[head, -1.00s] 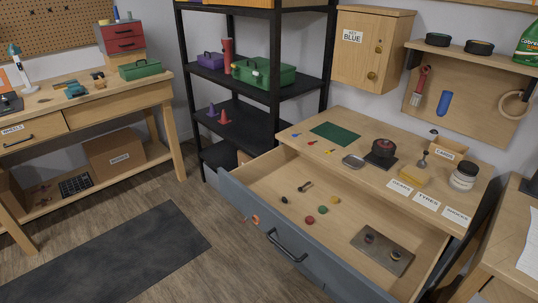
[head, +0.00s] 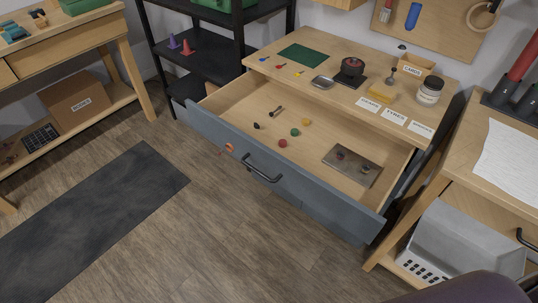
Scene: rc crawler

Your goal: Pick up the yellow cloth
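Neither of my grippers is in view.
The cabinet's wide drawer (head: 280,119) stands open, with small coloured parts and a metal plate (head: 352,165) inside. A card box (head: 413,66) stands behind the cloth. A workbench (head: 470,148) is at right. A dark rounded shape (head: 462,290) shows at bottom right.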

